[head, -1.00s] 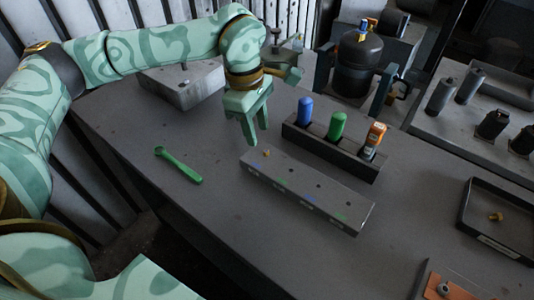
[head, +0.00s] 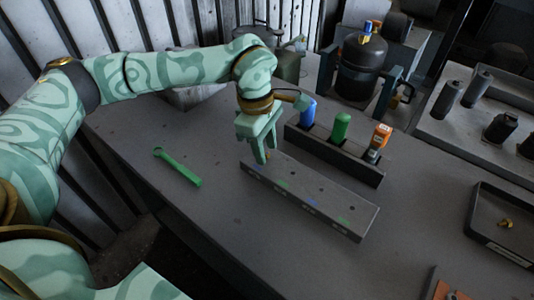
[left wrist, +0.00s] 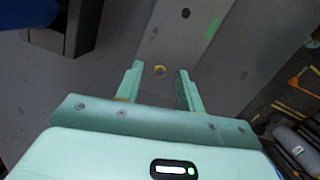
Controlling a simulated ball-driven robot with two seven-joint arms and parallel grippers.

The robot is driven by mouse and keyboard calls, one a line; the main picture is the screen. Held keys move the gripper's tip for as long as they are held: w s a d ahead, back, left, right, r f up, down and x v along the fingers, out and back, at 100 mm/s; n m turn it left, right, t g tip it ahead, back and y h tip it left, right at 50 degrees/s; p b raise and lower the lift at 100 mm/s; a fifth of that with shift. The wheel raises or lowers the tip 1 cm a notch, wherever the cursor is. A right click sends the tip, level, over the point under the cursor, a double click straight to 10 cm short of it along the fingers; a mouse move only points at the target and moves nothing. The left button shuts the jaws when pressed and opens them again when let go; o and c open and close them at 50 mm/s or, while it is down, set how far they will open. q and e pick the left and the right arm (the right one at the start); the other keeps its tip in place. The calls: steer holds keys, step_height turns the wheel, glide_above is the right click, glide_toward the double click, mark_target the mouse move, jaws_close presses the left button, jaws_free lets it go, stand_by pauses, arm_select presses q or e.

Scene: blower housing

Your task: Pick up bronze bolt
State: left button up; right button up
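My left gripper (head: 262,153) points down over that end of the block. I cannot tell the exact height of the fingertips. My right gripper is not in view.
Behind the block, a dark rack (head: 330,153) holds a blue bottle (head: 308,111), a green bottle (head: 340,127) and an orange-topped item (head: 380,137). A green wrench (head: 178,167) lies left. A black tray (head: 477,214) at right holds a brass piece (head: 506,223).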

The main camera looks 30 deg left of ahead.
arm_select(q)
steer(key=shift+f, duration=0.15)
steer(key=c, duration=0.8)
